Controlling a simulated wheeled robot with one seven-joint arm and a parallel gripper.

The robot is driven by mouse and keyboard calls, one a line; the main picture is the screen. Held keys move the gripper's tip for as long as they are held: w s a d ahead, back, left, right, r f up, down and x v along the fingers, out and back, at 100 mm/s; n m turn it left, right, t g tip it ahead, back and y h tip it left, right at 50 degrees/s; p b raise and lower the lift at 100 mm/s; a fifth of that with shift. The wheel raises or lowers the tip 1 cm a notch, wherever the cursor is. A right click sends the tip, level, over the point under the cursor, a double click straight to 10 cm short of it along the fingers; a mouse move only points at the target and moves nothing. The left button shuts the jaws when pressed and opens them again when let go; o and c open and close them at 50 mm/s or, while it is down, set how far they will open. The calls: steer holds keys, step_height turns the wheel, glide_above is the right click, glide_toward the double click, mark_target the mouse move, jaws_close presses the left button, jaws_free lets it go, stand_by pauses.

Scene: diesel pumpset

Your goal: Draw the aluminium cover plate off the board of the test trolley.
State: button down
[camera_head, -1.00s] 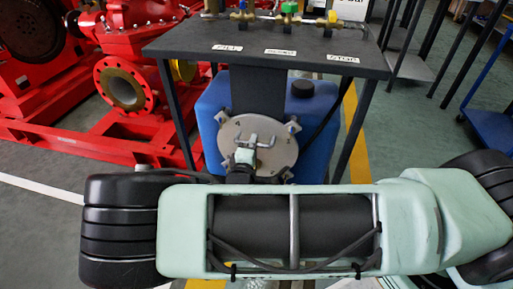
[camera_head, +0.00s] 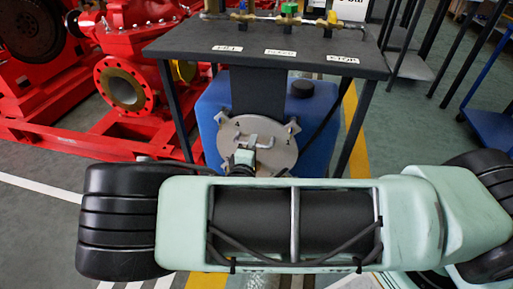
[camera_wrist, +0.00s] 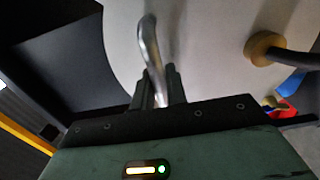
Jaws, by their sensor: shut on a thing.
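The aluminium cover plate (camera_head: 283,157) is a round grey disc with a bent bar handle (camera_head: 262,141), in front of the blue tank under the trolley's dark top. In the wrist view the plate (camera_wrist: 205,40) fills the upper middle, and its handle (camera_wrist: 150,45) runs down between the fingers. My gripper (camera_wrist: 160,88) is shut on the handle. In the head view my gripper (camera_head: 243,160) shows at the plate's lower left, partly hidden by my arm. The dark board (camera_head: 257,90) rises behind the plate. Whether the plate touches it cannot be told.
The trolley top (camera_head: 270,58) carries valves and white labels. Its legs (camera_head: 355,128) stand either side of the blue tank (camera_head: 318,120). Red pump machinery (camera_head: 110,85) is at left. In the wrist view a dark cable (camera_wrist: 295,57) meets a tan fitting (camera_wrist: 262,48) on the plate.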

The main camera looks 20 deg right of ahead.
steer(key=shift+r+v, duration=0.2)
steer(key=shift+v, duration=2.4)
stand_by(0.8)
steer(key=shift+p+v, duration=0.5)
steer(key=shift+v, duration=1.85)
